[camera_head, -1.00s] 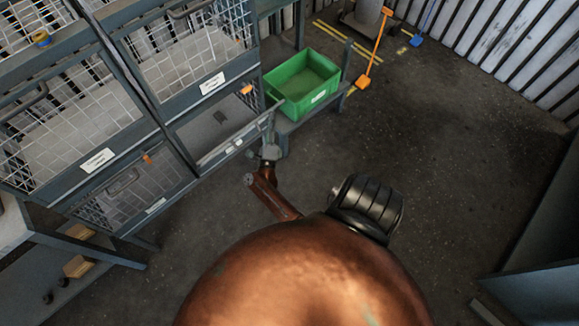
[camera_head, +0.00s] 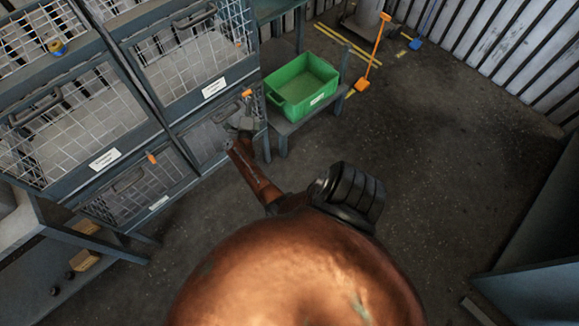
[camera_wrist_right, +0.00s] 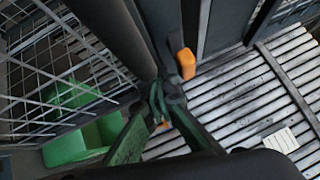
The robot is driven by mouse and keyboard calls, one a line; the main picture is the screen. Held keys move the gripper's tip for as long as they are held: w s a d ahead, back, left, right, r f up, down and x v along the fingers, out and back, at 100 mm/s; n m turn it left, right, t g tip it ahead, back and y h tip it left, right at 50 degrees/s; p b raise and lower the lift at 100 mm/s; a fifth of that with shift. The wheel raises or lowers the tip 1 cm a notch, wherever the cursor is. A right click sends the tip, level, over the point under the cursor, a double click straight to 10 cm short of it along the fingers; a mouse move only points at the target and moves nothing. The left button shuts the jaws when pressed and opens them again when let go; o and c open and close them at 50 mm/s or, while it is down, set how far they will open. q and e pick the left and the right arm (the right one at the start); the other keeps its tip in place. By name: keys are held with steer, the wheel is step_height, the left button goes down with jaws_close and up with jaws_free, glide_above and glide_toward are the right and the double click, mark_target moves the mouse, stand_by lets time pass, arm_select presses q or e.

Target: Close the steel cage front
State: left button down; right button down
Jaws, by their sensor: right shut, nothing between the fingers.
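The steel cage front (camera_head: 203,141) of the lower right compartment shows in the head view. It now looks roughly in line with the rack frame; I cannot tell whether it is fully shut. My right gripper (camera_head: 243,124) is at its right part, and my forearm hides some of it. In the right wrist view the right gripper (camera_wrist_right: 161,98) has its fingertips together with nothing between them, close to a dark frame post. An orange tab (camera_wrist_right: 186,64) sits just beyond the fingertips. My left gripper is not in view.
A green bin (camera_head: 302,87) stands on a low bench right of the rack. Other wire cage fronts (camera_head: 190,55) are above and left. An orange-handled tool (camera_head: 374,55) stands near the slatted wall. The floor (camera_head: 430,150) on the right is clear.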

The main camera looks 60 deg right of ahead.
steer(key=shift+w+d+r, duration=0.1)
steer(key=shift+w+r, duration=0.3)
steer(key=shift+r, duration=0.05)
steer(key=f+v, duration=0.1)
steer(key=v, duration=0.7)
steer(key=a+f+n+t+y, duration=0.5)
steer(key=a+f+n+y, duration=0.35)
steer(key=f+n, duration=0.5)
steer(key=s+a+f+n+g+y, duration=0.1)
steer(key=s+a+f+n+y, duration=0.3)
steer(key=f, duration=0.5)
steer(key=s+a+f+n+g+y, duration=0.1)
steer(key=s+a+f+n+y, duration=0.1)
steer(key=s+a+f+n, duration=0.6)
steer(key=s+a+f+n+g+y, duration=0.3)
steer(key=s+f+n+g, duration=0.15)
steer(key=s+f, duration=1.15)
steer(key=s+f+n+g, duration=0.1)
steer(key=s+n+g, duration=0.1)
steer(key=s, duration=1.1)
steer(key=s+f+n+g, duration=0.2)
steer(key=s+g, duration=0.2)
steer(key=s, duration=0.9)
steer(key=shift+s+a, duration=0.2)
steer(key=shift+a, duration=0.05)
